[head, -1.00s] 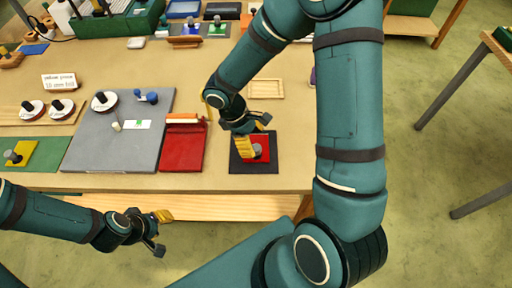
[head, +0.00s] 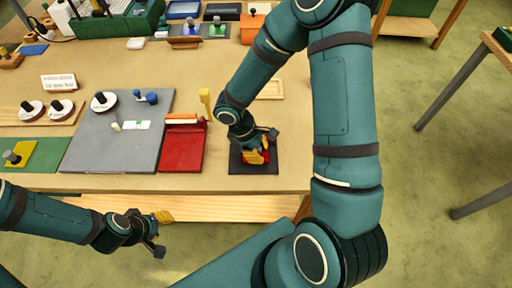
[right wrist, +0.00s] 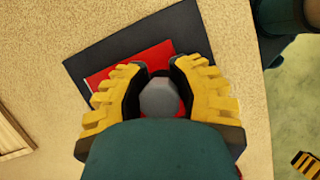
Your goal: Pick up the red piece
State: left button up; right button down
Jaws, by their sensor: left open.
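The red piece (right wrist: 112,80) is a flat red plate with a grey knob (right wrist: 161,98). It lies on a dark square mat (right wrist: 87,63). In the head view the red piece (head: 266,157) is mostly hidden under my right gripper (head: 257,152). In the right wrist view, the two yellow-ridged fingers of my right gripper (right wrist: 160,85) stand close on either side of the knob, their dark pads against it. The plate shows no clear gap from the mat. My left gripper (head: 160,233) is open and empty, in front of the table's front edge.
A red tray (head: 182,150) and a grey board (head: 85,150) with knobbed pieces lie left of the mat. A yellow upright part (head: 206,102) stands near the tray. A shallow wooden tray (head: 270,90) lies behind my right arm. The table's front edge is close to the mat.

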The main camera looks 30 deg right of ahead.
dwell(0.3)
notch_tip(320, 180, up, 10)
jog(key=shift+r+p, duration=0.1)
jog(key=shift+p, duration=0.5)
jog(key=c, duration=1.6)
grip_release()
grip_shut()
jog(key=shift+w, duration=0.1)
